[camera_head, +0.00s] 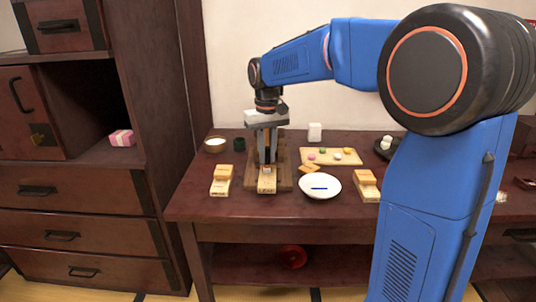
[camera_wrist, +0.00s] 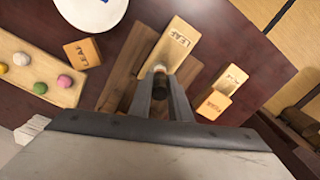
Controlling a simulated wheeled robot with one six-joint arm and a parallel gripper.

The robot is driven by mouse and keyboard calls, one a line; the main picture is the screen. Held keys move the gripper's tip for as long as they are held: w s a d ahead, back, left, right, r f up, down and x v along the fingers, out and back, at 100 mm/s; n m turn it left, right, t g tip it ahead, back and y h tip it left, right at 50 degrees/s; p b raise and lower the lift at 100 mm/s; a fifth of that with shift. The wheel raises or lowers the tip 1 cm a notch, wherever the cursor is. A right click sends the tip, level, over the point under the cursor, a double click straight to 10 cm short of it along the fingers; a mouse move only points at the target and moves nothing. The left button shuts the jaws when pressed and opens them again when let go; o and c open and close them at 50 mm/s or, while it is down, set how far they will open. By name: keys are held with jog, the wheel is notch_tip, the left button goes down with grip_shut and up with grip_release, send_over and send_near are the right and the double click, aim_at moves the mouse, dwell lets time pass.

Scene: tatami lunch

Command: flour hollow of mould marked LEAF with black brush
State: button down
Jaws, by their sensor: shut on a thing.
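The pale wooden mould marked LEAF (camera_wrist: 172,45) lies on a brown slatted wooden board (camera_wrist: 128,68). In the head view the mould (camera_head: 267,186) lies at the board's front, below my gripper (camera_head: 267,160). In the wrist view my gripper (camera_wrist: 161,92) is shut on the black brush (camera_wrist: 160,82), with its pale tip toward the near end of the mould. I cannot tell whether the tip touches the wood. The hollow is hidden behind the brush and fingers. A small wooden block also marked LEAF (camera_wrist: 82,52) lies beside the board.
Other wooden moulds stand left (camera_head: 221,181) and right (camera_head: 366,187). Behind are a tray of coloured balls (camera_head: 348,160), a white bowl (camera_head: 215,145) and a dark green cup (camera_head: 239,144).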

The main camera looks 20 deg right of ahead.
jog(key=shift+w+d, duration=0.1)
jog(key=shift+d, duration=0.15)
jog(key=shift+s+a, duration=0.1)
jog(key=shift+s, duration=0.25)
jog(key=shift+w, duration=0.15)
dwell(0.6)
jog(key=shift+r, duration=3.95)
